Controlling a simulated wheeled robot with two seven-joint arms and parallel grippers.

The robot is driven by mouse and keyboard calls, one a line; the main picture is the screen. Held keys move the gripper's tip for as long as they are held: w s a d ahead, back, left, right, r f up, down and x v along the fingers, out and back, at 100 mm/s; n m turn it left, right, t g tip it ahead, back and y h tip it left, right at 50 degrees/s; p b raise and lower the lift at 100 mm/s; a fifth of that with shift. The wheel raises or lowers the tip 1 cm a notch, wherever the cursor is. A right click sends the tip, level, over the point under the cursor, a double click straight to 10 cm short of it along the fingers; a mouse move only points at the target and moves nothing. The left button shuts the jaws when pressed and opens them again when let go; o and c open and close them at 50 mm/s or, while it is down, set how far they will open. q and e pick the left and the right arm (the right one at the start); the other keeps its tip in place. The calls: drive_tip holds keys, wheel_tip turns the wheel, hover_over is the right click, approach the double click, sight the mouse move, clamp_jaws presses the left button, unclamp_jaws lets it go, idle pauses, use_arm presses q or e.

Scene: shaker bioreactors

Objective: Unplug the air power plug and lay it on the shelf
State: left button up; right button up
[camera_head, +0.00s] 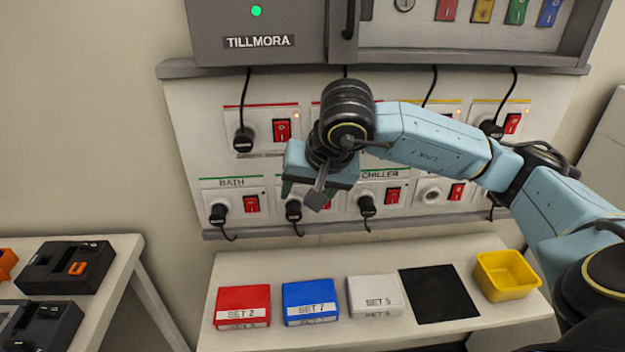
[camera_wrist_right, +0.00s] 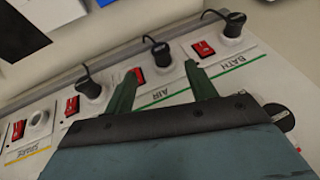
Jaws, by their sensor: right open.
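The air power plug (camera_head: 293,210) is a black plug in the lower row of the wall panel, with its cord hanging below. It is seated in its socket, and it also shows in the right wrist view (camera_wrist_right: 160,50), beside the AIR label. My right gripper (camera_wrist_right: 163,68) is open and empty. Its two green fingers stand to either side of the air plug's line, with the plug just beyond the tips. In the head view the right gripper (camera_head: 303,192) partly covers the AIR station. The white shelf (camera_head: 235,272) lies below the panel. My left gripper is not in view.
The bath plug (camera_head: 218,213) and chiller plug (camera_head: 366,206) flank the air plug. Red (camera_head: 242,305), blue (camera_head: 310,301) and white (camera_head: 375,296) set boxes, a black mat (camera_head: 438,294) and a yellow bin (camera_head: 506,275) occupy the shelf. The mat is bare.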

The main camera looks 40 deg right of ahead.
sight(296, 218)
drive_tip(key=x, duration=0.9)
drive_tip(key=shift+c, duration=0.3)
drive_tip(key=c, duration=1)
drive_tip(key=shift+s, duration=0.1)
drive_tip(key=shift+c, duration=0.2)
drive_tip(key=shift+s+a, duration=0.1)
drive_tip(key=shift+a, duration=0.05)
drive_tip(key=shift+s+a+b, duration=0.25)
drive_tip(key=shift+s+b, duration=0.05)
drive_tip(key=shift+s, duration=0.1)
drive_tip(key=shift+s+a, duration=0.1)
drive_tip(key=shift+s, duration=0.05)
drive_tip(key=shift+s+a, duration=0.15)
drive_tip(key=shift+s, duration=0.15)
drive_tip(key=shift+s+a, duration=0.1)
drive_tip(key=shift+s, duration=0.05)
